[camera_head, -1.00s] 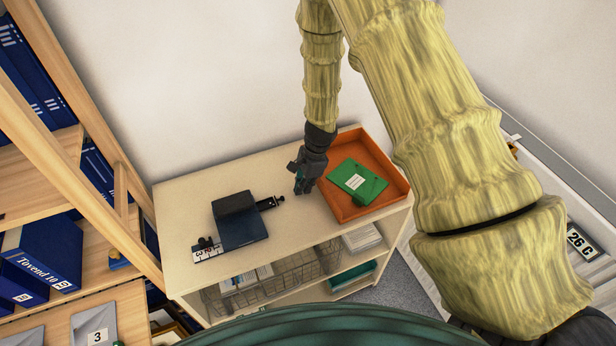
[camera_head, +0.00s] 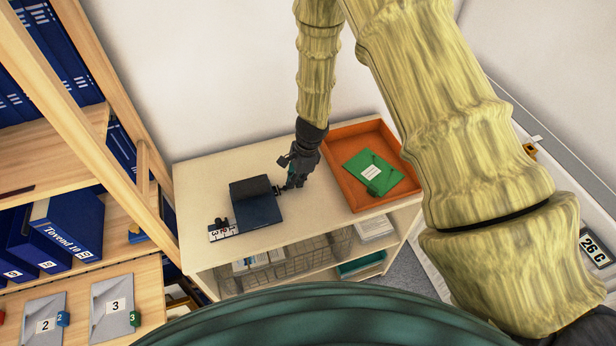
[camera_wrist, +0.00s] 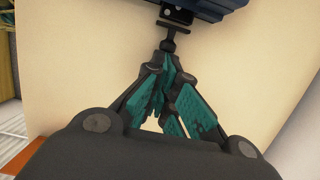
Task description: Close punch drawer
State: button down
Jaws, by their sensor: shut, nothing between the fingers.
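The dark blue punch (camera_head: 257,208) sits on the pale top of a low shelf unit, with a white numbered strip (camera_head: 223,232) at its left front corner. A short black drawer end (camera_head: 277,190) shows at its right side. My gripper (camera_head: 287,184) is at the punch's right side. In the wrist view, its shut, empty fingertips (camera_wrist: 168,60) are at the knob, seemingly touching it.
An orange tray (camera_head: 347,189) with a green folder (camera_head: 372,173) lies to the right of my gripper. A wire basket (camera_head: 290,262) is on the shelf below. A wooden rack with blue binders (camera_head: 70,225) stands at the left. The shelf top behind the punch is clear.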

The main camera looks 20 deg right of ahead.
jog(key=shift+a, duration=1)
jog(key=shift+d, duration=0.1)
jog(key=d, duration=0.4)
jog(key=shift+r, duration=0.4)
jog(key=b+v, duration=0.2)
jog(key=v, duration=0.7)
jog(key=shift+r, duration=0.35)
